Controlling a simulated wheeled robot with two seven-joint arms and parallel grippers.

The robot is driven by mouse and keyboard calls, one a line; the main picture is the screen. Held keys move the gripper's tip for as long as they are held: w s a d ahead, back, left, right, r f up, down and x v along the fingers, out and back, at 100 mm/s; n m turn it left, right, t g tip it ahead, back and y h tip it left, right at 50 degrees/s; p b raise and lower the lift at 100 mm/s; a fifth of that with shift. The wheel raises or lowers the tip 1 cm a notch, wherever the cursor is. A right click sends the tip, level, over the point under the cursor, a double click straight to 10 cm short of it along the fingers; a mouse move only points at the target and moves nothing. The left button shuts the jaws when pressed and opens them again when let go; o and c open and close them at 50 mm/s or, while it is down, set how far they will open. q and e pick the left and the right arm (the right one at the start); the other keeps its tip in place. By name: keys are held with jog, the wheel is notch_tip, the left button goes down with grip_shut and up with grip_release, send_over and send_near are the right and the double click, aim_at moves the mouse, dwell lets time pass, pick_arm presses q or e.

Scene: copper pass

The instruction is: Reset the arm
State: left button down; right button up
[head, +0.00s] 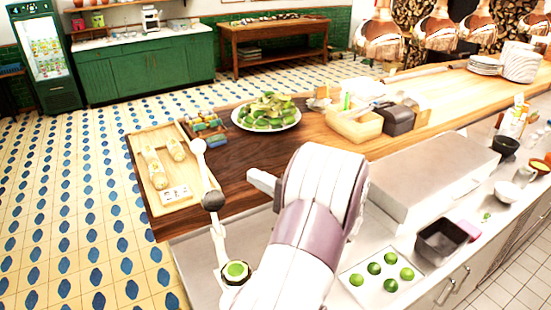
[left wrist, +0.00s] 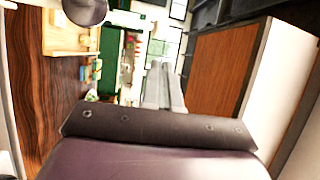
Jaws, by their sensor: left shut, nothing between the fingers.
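My left arm comes up from the bottom middle of the head view, white and purple. My left gripper (head: 257,178) shows only in part there, as pale fingers pointing left past the wrist, above the dark wooden counter. In the left wrist view the fingers (left wrist: 162,85) are together, with nothing between them. My right gripper is in neither view.
A plate of green produce (head: 266,113), a wooden tray (head: 152,142) with rolls and a wooden box (head: 354,125) stand on the counter. A white jointed stand (head: 216,225) rises left of my arm. Limes lie on a white sheet (head: 401,262) to its right.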

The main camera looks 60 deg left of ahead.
pick_arm(q)
jog(key=w+f+n+t+h, duration=0.2)
jog(key=w+f+t, duration=0.5)
jog(key=w+d+f+m+t+h+b, duration=0.1)
jog(key=w+d+f+t+h+b, duration=0.1)
jog(key=w+d+f+t+h, duration=0.8)
jog(key=s+d+f+m+g+h+b, duration=0.1)
jog(key=s+d+f+m+g+h, duration=0.1)
jog(key=d, duration=0.6)
jog(key=s+d+f+m+g+h+b, duration=0.2)
jog(key=s+d+g, duration=0.2)
jog(key=s+d, duration=0.3)
jog(key=s+d+f+m+g+h+b, duration=0.2)
jog(key=s+d, duration=0.3)
jog(key=d, duration=0.5)
jog(key=shift+s+g, duration=0.25)
jog(key=shift+g, duration=0.15)
